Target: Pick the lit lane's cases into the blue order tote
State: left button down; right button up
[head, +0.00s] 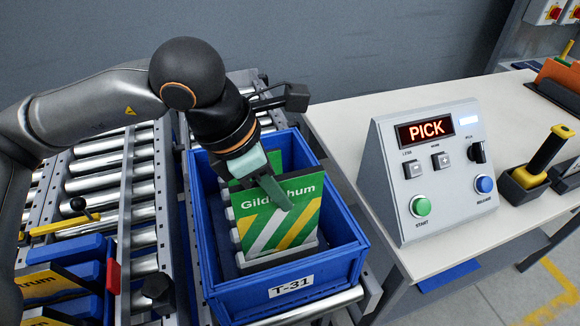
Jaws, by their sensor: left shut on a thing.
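The blue order tote (235,299), labelled T-31, sits on a roller conveyor in the middle of the head view. A green case (287,222) with white and yellow stripes and lettering partly hidden by my finger stands nearly upright inside it. More green shows just behind, probably another case. My left gripper (270,186) reaches down into the tote from above and is shut on the green case, one finger across its front face. The other finger is hidden. My right gripper is not in view.
Blue, yellow and black cases (55,285) lie in a lane at lower left, beside a red piece. A control box (425,170) reading PICK stands on the white table right of the tote.

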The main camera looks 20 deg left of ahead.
aim_at(281, 211)
pick_arm(q)
jog(key=f, duration=0.1)
jog(key=f+b, duration=0.1)
jog(key=f, duration=0.1)
jog(key=f+b, duration=0.1)
jog(key=f, duration=0.1)
jog(key=shift+w, duration=0.25)
jog(key=shift+f, duration=0.2)
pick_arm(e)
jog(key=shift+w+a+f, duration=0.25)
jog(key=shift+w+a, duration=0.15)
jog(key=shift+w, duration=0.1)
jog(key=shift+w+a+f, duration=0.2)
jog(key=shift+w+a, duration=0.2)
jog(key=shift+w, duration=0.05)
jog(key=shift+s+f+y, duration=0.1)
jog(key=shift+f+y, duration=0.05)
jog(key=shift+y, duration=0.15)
pick_arm(q)
jog(key=shift+w+f+b, duration=0.1)
jog(key=shift+b, duration=0.4)
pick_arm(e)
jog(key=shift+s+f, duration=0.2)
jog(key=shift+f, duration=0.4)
